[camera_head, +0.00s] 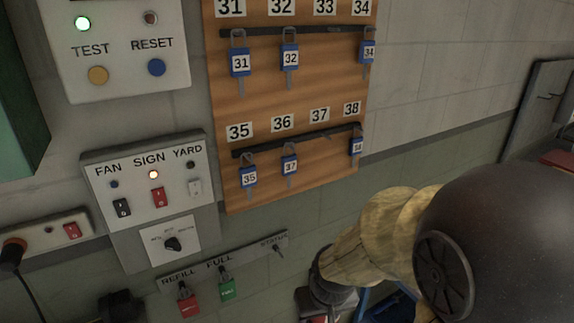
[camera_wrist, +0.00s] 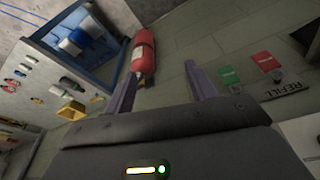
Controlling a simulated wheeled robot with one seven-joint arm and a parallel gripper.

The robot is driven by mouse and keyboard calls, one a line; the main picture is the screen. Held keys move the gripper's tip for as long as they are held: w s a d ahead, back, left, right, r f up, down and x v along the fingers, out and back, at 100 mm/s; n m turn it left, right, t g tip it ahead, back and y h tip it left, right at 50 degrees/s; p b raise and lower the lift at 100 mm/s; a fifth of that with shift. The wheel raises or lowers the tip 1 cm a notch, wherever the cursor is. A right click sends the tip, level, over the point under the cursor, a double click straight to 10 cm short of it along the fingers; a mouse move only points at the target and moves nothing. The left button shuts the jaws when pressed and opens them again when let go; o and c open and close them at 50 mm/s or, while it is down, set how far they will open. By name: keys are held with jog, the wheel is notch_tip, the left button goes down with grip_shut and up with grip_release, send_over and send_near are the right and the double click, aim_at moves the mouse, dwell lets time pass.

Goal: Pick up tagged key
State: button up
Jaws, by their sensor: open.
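Blue tagged keys hang from two dark rails on a wooden key board (camera_head: 290,97). On the upper rail are key 31 (camera_head: 240,64), key 32 (camera_head: 290,57) and key 34 (camera_head: 369,52); the place under label 33 is empty. On the lower rail are key 35 (camera_head: 249,177), a key tagged 37 (camera_head: 290,166) under label 36, and a key under label 38 (camera_head: 357,147). The place under label 37 is empty. My gripper (camera_wrist: 163,78) is open and empty in the wrist view. In the head view my arm is lower right, below the board. No blue key shows in the wrist view.
A status rail (camera_head: 225,263) below holds a red tag (camera_head: 188,305) and a green tag (camera_head: 226,288). Switch panels (camera_head: 150,185) stand left of the board. A fire extinguisher (camera_wrist: 143,55) and a blue-framed rack (camera_wrist: 85,48) show in the wrist view.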

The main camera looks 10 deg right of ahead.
jog(key=shift+o, duration=0.4)
jog(key=w+d+r+t+p, duration=0.1)
jog(key=w+d+t, duration=0.2)
jog(key=w, duration=0.3)
jog(key=shift+r+n, duration=0.2)
jog(key=shift+n, duration=0.1)
jog(key=w+d+r+n+t+y+p, duration=0.1)
jog(key=w+r+t, duration=0.3)
jog(key=r, duration=0.5)
jog(key=w+d+r+n+t+y+p, duration=0.1)
jog(key=w+r+n+t+y, duration=0.1)
jog(key=w+r+t+y, duration=0.2)
notch_tip(320, 180, up, 5)
jog(key=t, duration=0.3)
jog(key=shift+w+d+r+y, duration=0.15)
jog(key=shift+w+r+y, duration=0.05)
jog(key=shift+y, duration=0.1)
jog(key=shift+w, duration=0.15)
send_near(291, 161)
jog(key=p+x, duration=0.1)
jog(key=x, duration=0.3)
jog(key=shift+w, duration=0.35)
jog(key=shift+w+a, duration=0.3)
jog(key=shift+w, duration=0.15)
